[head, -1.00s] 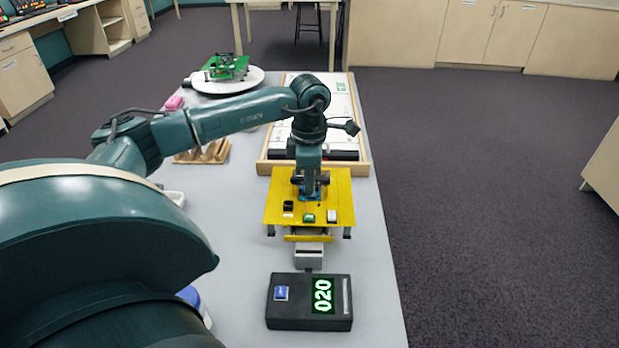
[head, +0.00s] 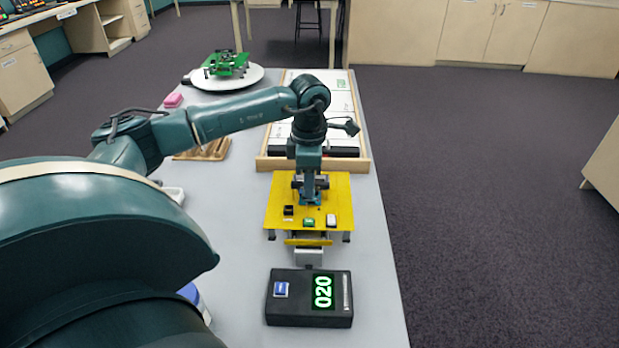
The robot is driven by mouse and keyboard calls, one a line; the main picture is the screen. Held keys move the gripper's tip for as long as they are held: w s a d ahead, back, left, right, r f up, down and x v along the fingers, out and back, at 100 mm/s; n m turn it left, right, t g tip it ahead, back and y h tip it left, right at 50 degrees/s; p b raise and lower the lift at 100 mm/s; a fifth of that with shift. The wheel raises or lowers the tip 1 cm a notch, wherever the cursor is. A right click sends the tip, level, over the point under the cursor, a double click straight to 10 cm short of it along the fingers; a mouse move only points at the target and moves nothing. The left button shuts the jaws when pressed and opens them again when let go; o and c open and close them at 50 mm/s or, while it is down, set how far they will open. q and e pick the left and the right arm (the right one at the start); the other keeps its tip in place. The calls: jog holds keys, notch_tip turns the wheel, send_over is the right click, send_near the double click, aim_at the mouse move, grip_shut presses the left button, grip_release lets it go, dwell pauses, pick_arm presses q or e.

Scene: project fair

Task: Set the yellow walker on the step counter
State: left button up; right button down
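The yellow walker (head: 333,187) is a flat yellow plate with short dark legs and small black, green and white parts on top. My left gripper (head: 311,196) comes down on it from above and seems shut on its middle; the fingertips are partly hidden. The step counter (head: 293,312) is a black box with a blue button and a green display reading 020, on the near part of the table. A grey block (head: 308,257) lies between walker and counter, partly under the walker's front edge. I cannot tell whether the walker's legs touch anything. My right gripper is not in view.
Behind the walker a wood-framed white board (head: 340,105) lies on the grey table (head: 240,230). A green walker (head: 226,64) stands on a white round plate (head: 255,76) at the far end.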

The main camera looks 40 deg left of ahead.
pick_arm(q)
jog(key=shift+r, duration=0.2)
notch_tip(320, 180, up, 13)
jog(key=shift+p, duration=0.35)
jog(key=shift+s+f, duration=0.1)
jog(key=shift+f, duration=0.05)
dwell(0.4)
